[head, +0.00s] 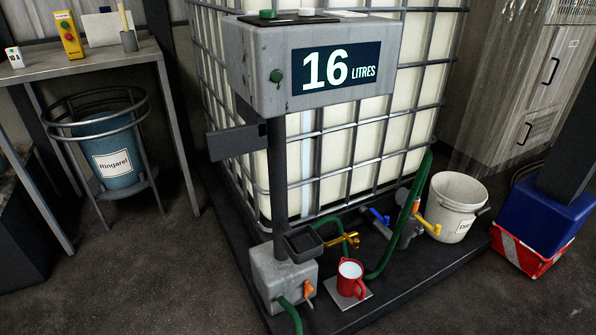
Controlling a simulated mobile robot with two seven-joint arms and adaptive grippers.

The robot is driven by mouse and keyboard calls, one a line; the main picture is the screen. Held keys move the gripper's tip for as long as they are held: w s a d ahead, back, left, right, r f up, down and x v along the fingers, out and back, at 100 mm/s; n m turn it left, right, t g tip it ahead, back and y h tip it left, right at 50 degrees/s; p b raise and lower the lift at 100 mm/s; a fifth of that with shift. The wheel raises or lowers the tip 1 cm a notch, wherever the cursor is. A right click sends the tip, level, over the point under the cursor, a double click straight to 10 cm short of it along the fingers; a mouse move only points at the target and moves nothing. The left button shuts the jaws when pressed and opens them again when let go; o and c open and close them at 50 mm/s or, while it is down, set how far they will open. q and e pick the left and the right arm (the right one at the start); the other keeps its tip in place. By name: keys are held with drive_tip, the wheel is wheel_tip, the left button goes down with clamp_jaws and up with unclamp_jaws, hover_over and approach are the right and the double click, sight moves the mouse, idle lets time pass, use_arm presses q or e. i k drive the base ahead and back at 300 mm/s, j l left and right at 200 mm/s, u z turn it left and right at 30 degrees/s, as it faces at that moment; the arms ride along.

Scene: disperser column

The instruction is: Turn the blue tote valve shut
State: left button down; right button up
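A small valve with a blue lever (380,216) sits low at the front of the white caged tote (345,165), near the floor platform. The lever slants down to the right; whether the valve is open or shut I cannot tell. A brass-yellow valve (344,241) sits to its left, and a valve with a yellow lever (426,225) to its right. Green hose (385,255) runs close by these valves. Neither of my grippers shows in the head view.
A display box (315,65) reading 16 litres stands on a post before the tote. A red jug (350,276), a white bucket (458,205) and a blue box on a red-and-white crate (541,215) stand around. A table (85,65) is at left. The front left floor is clear.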

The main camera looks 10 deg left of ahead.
sight(385, 221)
drive_tip(key=i+l+z, duration=0.15)
drive_tip(key=i+l, duration=0.35)
drive_tip(key=l, duration=0.3)
drive_tip(key=l+z, duration=0.1)
drive_tip(key=l, duration=0.25)
drive_tip(key=i+l+z, duration=0.1)
drive_tip(key=l, duration=0.3)
drive_tip(key=i, duration=0.1)
